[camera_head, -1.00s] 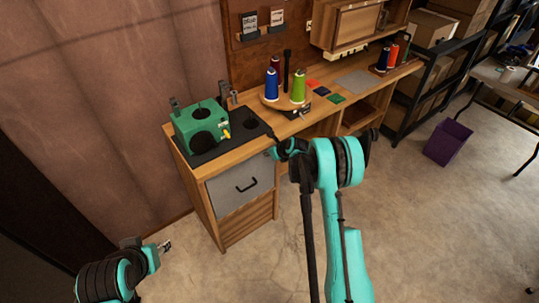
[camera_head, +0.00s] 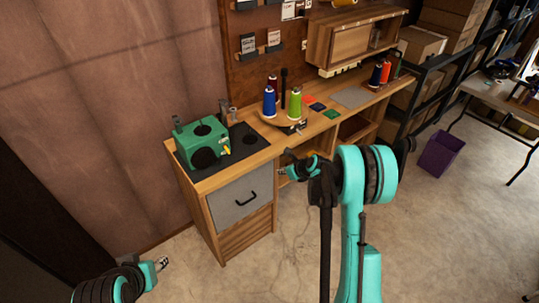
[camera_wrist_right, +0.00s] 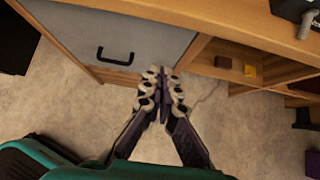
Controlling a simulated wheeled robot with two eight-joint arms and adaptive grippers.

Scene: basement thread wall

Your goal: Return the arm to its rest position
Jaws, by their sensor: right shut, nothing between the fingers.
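My right arm is teal and black and rises at the right of the head view. Its gripper (camera_head: 283,172) is in front of the wooden workbench (camera_head: 228,176), right of the grey drawer front, with nothing in it. In the right wrist view its fingers (camera_wrist_right: 162,92) are together over the concrete floor, clear of the bench. My left arm is at the lower left of the head view. Its gripper (camera_head: 162,264) is small there, over the floor, and I cannot tell whether its fingers are open.
The bench carries a green machine (camera_head: 203,143) on a black mat and a round stand with blue (camera_head: 269,102) and green (camera_head: 295,103) thread cones. A grey drawer (camera_head: 240,196) with a black handle faces the floor. A purple bin (camera_head: 440,154) stands at right. The floor between is clear.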

